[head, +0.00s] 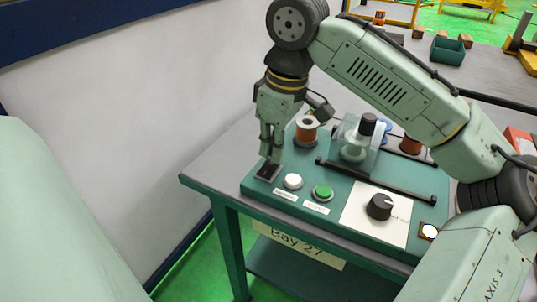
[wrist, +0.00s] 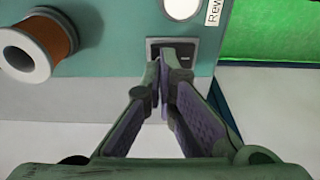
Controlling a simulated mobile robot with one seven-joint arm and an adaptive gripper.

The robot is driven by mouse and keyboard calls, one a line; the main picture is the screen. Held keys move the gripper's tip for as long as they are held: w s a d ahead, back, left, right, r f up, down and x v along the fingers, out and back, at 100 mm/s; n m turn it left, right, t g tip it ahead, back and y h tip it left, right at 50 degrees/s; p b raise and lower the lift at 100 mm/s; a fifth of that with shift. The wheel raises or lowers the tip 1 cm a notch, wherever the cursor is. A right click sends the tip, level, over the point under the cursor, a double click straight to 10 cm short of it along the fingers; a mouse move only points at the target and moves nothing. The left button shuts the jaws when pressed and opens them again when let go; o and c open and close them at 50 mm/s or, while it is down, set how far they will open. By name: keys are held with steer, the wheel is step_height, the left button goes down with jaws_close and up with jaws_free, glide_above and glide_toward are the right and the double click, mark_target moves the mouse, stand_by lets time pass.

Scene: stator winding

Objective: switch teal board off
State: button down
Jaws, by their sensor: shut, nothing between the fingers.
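The teal board (head: 256,188) lies on the grey table. A black rocker switch (head: 267,172) in a dark frame sits at the board's left corner; it also shows in the wrist view (wrist: 184,56), partly hidden by the fingers. My gripper (head: 269,158) is shut and empty, pointing down. Its fingertips are right at the switch; I cannot tell whether they touch it. In the wrist view the closed fingertips (wrist: 165,62) overlap the switch's left part. Which side of the rocker is pressed is not clear.
Next to the switch are a white button (head: 292,181), a green button (head: 322,193) and a black knob (head: 379,206). A copper wire spool (head: 306,130) and a clear-guarded spindle (head: 355,139) stand behind. A white wall (head: 130,90) rises left of the table.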

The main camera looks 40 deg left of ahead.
mark_target(272, 163)
steer(key=shift+f, duration=0.75)
steer(key=shift+r, duration=0.1)
step_height(272, 163, up, 7)
steer(key=p, duration=0.7)
stand_by(0.8)
